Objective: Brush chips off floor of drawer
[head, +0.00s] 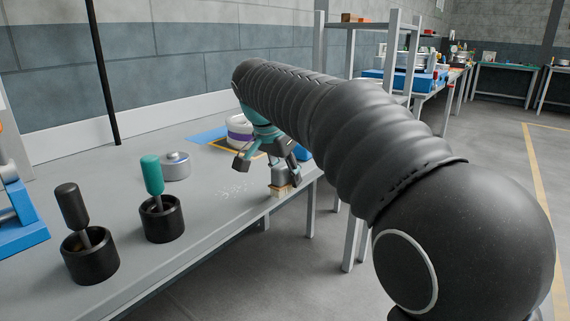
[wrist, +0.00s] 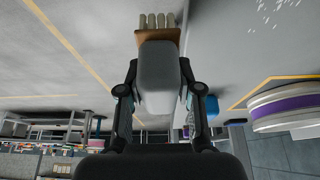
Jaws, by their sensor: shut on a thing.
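My gripper (head: 270,166) is shut on a small brush (head: 281,189) with a grey handle, a wooden block and pale bristles. The wrist view shows the grey handle (wrist: 160,75) between the fingers and the bristles at the top. The brush is at the front edge of the grey bench, bristles down; whether they touch the surface I cannot tell. Pale chips (head: 234,189) lie scattered on the bench to the left of the brush; some show in the wrist view (wrist: 276,10). I see no drawer; the chips appear to lie on the open bench top.
Two black cups (head: 90,256) hold tools, one with a black handle, one with a teal handle (head: 152,174). A round metal tin (head: 175,166) stands behind the chips. A white and purple roll (head: 238,129) stands behind my gripper. Bare bench lies between the cups and chips.

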